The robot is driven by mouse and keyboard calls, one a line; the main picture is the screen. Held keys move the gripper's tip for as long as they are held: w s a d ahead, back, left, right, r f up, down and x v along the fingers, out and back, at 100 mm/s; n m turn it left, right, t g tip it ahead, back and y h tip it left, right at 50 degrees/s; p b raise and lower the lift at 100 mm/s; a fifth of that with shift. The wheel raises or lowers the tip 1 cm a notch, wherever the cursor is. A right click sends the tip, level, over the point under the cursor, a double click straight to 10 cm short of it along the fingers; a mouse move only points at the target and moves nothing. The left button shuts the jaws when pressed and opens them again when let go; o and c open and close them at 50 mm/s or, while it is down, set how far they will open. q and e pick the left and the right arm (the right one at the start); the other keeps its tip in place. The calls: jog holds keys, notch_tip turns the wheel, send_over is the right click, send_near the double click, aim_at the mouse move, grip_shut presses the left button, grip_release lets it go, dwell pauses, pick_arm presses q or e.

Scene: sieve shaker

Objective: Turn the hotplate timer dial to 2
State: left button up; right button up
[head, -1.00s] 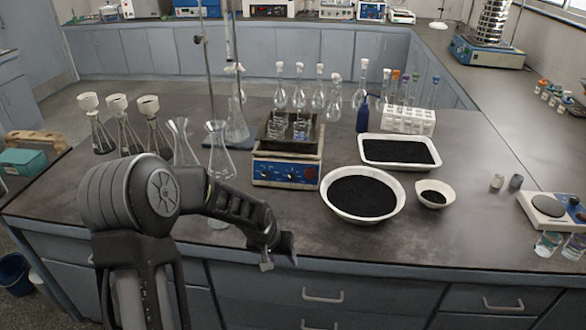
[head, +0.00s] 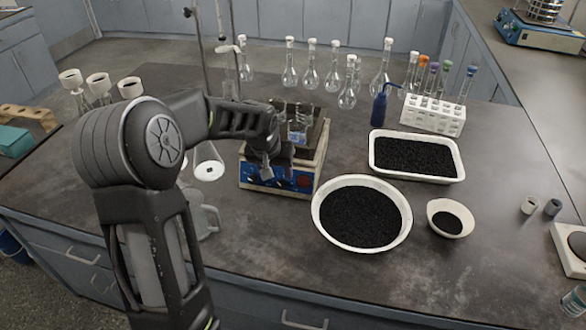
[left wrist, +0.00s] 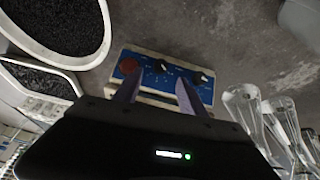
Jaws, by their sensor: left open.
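The hotplate (head: 312,162) stands on the dark bench with its blue front panel facing me. In the left wrist view the blue panel (left wrist: 147,79) shows a red round part (left wrist: 128,65) and two black dials, one in the middle (left wrist: 160,67) and one at the right (left wrist: 201,78). I cannot read the dial numbers or tell which dial is the timer. My left gripper (head: 277,174) is in front of the panel and hides part of it. In the left wrist view its fingers (left wrist: 158,90) are apart and empty, with the middle dial seen between them. My right gripper is not in view.
Small glass beakers (head: 297,132) stand on the hotplate. A bowl of black grains (head: 319,221) is close at its right, with a tray (head: 461,172) behind. Glass flasks (head: 208,163) stand at its left, near my arm. The bench front is clear.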

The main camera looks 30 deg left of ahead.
aim_at(281, 184)
pick_arm(q)
jog(key=shift+p+x, duration=0.8)
jog(key=shift+x, duration=2.95)
grip_shut()
